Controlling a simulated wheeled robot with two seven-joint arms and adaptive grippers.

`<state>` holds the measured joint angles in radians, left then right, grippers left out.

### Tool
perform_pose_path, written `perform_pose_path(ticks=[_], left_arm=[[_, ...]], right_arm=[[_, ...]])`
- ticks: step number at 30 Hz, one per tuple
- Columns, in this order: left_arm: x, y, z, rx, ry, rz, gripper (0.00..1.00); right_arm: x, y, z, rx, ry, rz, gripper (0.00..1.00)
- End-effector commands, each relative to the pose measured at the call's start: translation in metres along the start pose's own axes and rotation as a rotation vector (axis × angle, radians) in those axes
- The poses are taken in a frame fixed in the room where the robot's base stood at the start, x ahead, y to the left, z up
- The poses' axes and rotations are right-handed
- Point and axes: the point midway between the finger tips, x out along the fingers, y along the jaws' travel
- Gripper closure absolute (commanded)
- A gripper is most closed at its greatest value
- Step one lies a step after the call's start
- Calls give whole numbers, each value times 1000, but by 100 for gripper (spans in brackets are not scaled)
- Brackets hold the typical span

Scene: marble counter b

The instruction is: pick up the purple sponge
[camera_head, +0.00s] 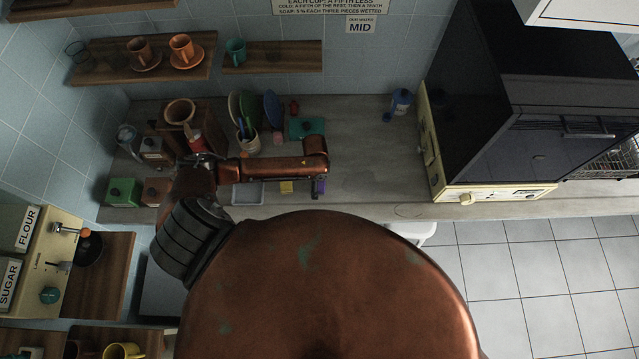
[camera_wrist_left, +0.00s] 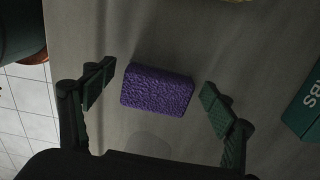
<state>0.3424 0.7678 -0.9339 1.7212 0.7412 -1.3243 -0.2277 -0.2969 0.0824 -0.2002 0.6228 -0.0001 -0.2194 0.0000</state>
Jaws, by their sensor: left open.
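The purple sponge (camera_wrist_left: 157,90) lies on the grey counter in the left wrist view, a rough block slightly tilted in the picture. My left gripper (camera_wrist_left: 158,97) is open, with one dark finger on each side of the sponge and a gap on both sides. In the head view only part of the purple sponge (camera_head: 319,187) shows, below the end of my left arm near the counter's front edge. The fingers are hard to make out there. My right gripper is not in view.
A yellow block (camera_head: 287,187) and a pale tray (camera_head: 248,193) lie left of the sponge. A teal box (camera_head: 306,127) stands behind; its lettered side (camera_wrist_left: 305,108) shows in the wrist view. The counter right of the sponge is clear up to the large dark machine (camera_head: 530,110).

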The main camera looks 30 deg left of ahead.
Motion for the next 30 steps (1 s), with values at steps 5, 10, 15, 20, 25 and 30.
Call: perform_pose_path(ticks=[5,10,15,20,25,30], left_arm=[[0,0,0,-1,0,0,27],[0,0,1,-2,0,0,38],[0,0,1,-2,0,0,50],[0,0,1,-2,0,0,59],[-1,0,1,-2,0,-1,59],[-6,-1,0,-2,1,-1,59]], right_arm=[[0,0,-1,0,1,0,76],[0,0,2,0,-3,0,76],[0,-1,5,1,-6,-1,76],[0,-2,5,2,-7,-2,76],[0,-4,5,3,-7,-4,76],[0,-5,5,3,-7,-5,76]])
